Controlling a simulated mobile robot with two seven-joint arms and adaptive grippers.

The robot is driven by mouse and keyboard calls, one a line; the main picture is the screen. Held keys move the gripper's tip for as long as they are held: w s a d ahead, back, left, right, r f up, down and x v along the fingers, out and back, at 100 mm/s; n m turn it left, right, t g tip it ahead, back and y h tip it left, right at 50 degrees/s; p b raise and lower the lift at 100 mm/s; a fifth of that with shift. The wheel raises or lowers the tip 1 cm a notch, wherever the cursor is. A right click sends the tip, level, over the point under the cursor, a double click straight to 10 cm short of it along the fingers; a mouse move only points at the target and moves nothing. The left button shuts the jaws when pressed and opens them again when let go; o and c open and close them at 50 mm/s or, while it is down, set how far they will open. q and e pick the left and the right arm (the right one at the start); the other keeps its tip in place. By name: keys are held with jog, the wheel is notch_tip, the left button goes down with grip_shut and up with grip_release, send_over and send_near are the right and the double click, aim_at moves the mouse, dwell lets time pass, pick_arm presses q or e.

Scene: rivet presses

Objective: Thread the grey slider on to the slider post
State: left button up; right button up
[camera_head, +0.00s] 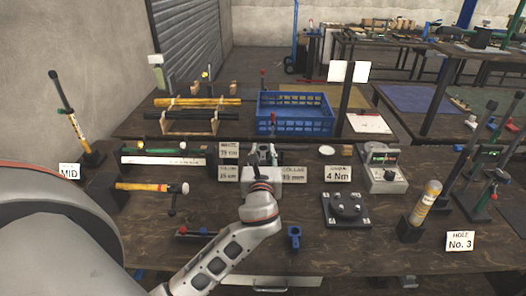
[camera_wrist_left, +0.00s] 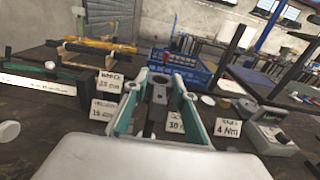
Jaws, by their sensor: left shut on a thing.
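My left gripper (camera_head: 264,156) reaches over the middle of the table and points away toward the back. In the left wrist view the left gripper (camera_wrist_left: 158,86) has its two green-edged fingers closed on a dark grey piece with a hole in its top, which looks like the grey slider (camera_wrist_left: 155,112). It is held in front of the sign cards. A tall dark post with a yellow scale (camera_head: 74,124) stands at the far left beside a MID card (camera_head: 69,171); it may be the slider post. The slider and post are well apart. My right gripper does not show.
A blue clamp-like piece (camera_head: 294,238) lies at the front. A black round fixture (camera_head: 346,207) sits right of it. A yellow hammer (camera_head: 150,187) lies left. A blue crate (camera_head: 295,114) is behind. Presses with tall posts (camera_head: 491,190) crowd the right.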

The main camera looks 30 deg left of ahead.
aim_at(263, 163)
pick_arm(q)
jog(key=shift+f, duration=0.25)
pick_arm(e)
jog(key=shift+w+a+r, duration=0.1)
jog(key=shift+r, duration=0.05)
pick_arm(q)
jog(key=shift+f, duration=0.2)
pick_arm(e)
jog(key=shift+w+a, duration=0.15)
pick_arm(q)
jog(key=shift+f+b, duration=0.65)
jog(key=shift+f, duration=0.25)
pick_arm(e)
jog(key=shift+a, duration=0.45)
pick_arm(q)
jog(key=shift+f+b, duration=0.35)
jog(key=shift+f, duration=0.4)
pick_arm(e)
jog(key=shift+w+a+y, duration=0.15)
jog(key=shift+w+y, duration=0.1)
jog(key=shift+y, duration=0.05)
pick_arm(q)
jog(key=shift+f+b, duration=0.4)
jog(key=shift+f, duration=0.35)
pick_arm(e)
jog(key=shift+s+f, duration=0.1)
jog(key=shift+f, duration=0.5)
